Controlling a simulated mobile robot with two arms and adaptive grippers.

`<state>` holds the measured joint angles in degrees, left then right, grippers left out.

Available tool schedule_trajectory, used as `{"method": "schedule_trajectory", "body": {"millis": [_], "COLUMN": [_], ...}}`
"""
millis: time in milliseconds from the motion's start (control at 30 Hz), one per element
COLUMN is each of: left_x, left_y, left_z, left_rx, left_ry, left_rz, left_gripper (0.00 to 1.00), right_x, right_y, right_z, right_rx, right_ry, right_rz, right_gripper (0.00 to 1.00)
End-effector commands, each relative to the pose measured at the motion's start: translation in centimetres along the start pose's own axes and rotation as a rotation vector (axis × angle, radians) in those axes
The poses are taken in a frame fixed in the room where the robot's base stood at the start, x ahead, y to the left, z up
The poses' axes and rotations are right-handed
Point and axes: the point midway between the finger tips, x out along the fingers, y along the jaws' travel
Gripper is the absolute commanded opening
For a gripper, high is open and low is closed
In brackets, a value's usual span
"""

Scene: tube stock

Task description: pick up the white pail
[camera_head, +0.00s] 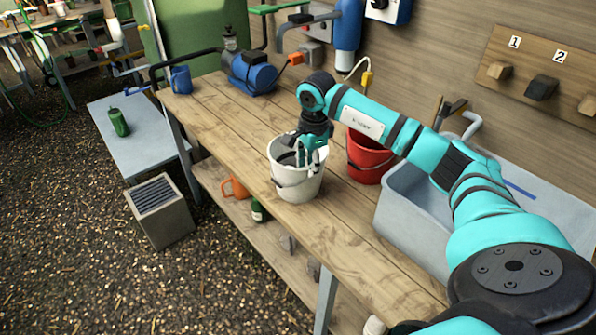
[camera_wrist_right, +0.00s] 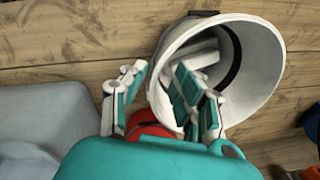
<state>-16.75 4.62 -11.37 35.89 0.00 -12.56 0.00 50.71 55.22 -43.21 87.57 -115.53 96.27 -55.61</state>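The white pail (camera_head: 296,185) stands upright on the wooden workbench, with its wire handle hanging down at the front. My right gripper (camera_head: 312,152) points down at the pail's right-hand rim. In the right wrist view, the pail (camera_wrist_right: 262,70) shows its open mouth and dark handle. There my right gripper (camera_wrist_right: 160,98) is open. Its fingers on the right overlap the pail's mouth, and the finger on the left is outside the rim. The near rim lies between them. I cannot tell whether a finger touches the wall. My left gripper is not in view.
A red bucket (camera_head: 366,158) stands close behind and right of the pail. A grey tub (camera_head: 400,203) is farther right. The bench left of the pail (camera_head: 215,115) is clear.

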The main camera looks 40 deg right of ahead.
Motion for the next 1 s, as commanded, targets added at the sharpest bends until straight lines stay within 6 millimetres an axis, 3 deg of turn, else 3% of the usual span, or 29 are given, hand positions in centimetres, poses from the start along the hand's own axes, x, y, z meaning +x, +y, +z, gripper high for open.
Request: {"method": "schedule_trajectory", "body": {"millis": [100, 233, 500, 733, 1000], "left_x": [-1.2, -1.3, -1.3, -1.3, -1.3], "left_y": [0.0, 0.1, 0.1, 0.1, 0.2], "left_z": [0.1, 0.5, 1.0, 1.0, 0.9], "left_rx": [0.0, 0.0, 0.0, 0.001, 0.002], "left_ry": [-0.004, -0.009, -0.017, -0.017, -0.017], "left_rz": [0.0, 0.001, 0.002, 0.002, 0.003], "left_gripper": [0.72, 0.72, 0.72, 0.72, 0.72], "right_x": [1.8, 3.3, 3.8, 3.8, 3.8], "right_y": [0.2, 0.1, 0.1, 0.1, 0.1], "right_z": [0.1, 0.1, 0.1, 0.1, 0.1], "right_rx": [-0.001, 0.0, -0.001, 0.0, -0.001], "right_ry": [0.001, 0.0, 0.0, 0.0, 0.0], "right_rz": [0.007, 0.004, 0.001, 0.001, 0.001], "right_gripper": [0.3, 0.3, 0.3, 0.01, 0.0]}}
